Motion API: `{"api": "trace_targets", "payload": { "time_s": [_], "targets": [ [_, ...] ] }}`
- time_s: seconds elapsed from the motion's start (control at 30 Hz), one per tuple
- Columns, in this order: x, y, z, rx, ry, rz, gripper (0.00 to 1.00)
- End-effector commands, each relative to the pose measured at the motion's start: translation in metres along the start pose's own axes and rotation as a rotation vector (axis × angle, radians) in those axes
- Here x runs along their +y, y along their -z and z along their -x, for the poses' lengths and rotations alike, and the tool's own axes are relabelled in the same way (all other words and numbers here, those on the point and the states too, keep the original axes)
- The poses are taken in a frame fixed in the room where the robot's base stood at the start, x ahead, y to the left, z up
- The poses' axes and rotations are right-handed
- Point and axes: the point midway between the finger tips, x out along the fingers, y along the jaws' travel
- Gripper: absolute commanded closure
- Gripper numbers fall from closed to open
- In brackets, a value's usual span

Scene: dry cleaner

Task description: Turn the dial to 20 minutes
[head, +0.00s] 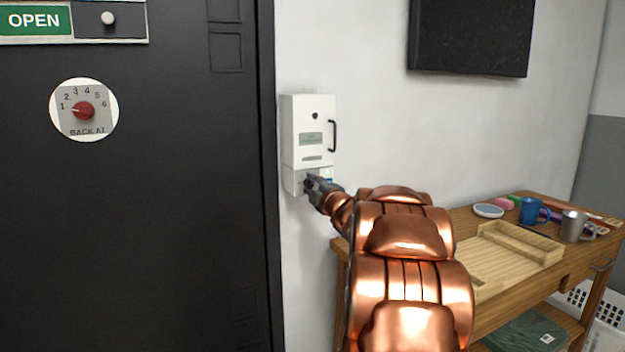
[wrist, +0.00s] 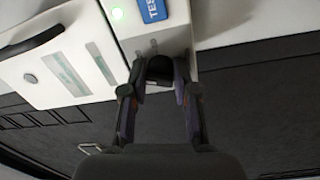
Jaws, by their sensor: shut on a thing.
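A white wall box (head: 308,130) with a black handle hangs beside the dark door. A smaller white unit (head: 290,180) sits at its lower end. In the wrist view this unit (wrist: 125,20) carries a blue button marked TEST (wrist: 152,10) and a lit green light (wrist: 117,14). My gripper (head: 311,184) reaches this unit. In the wrist view its fingers are shut on a small black dial (wrist: 158,74) on the unit. The fingers hide most of the dial, and I cannot read any marks or its setting.
The dark door (head: 160,210) carries a round BACK AT sign with a red knob (head: 83,111), pointing near 1, and an OPEN sign (head: 35,21). A wooden table (head: 480,308) with a tray, mugs and small items stands at the right, close to my arm.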

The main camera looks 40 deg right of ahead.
Motion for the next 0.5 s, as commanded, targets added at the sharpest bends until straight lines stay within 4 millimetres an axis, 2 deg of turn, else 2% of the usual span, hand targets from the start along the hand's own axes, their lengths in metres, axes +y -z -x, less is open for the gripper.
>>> {"api": "trace_targets", "payload": {
  "time_s": [0.2, 0.5],
  "targets": [
    [-0.0008, 0.0007, -0.0005, -0.01, 0.008, -0.173, 1.0],
    [-0.0026, 0.0008, -0.0003, -0.018, 0.01, -0.324, 1.0]
  ]
}}
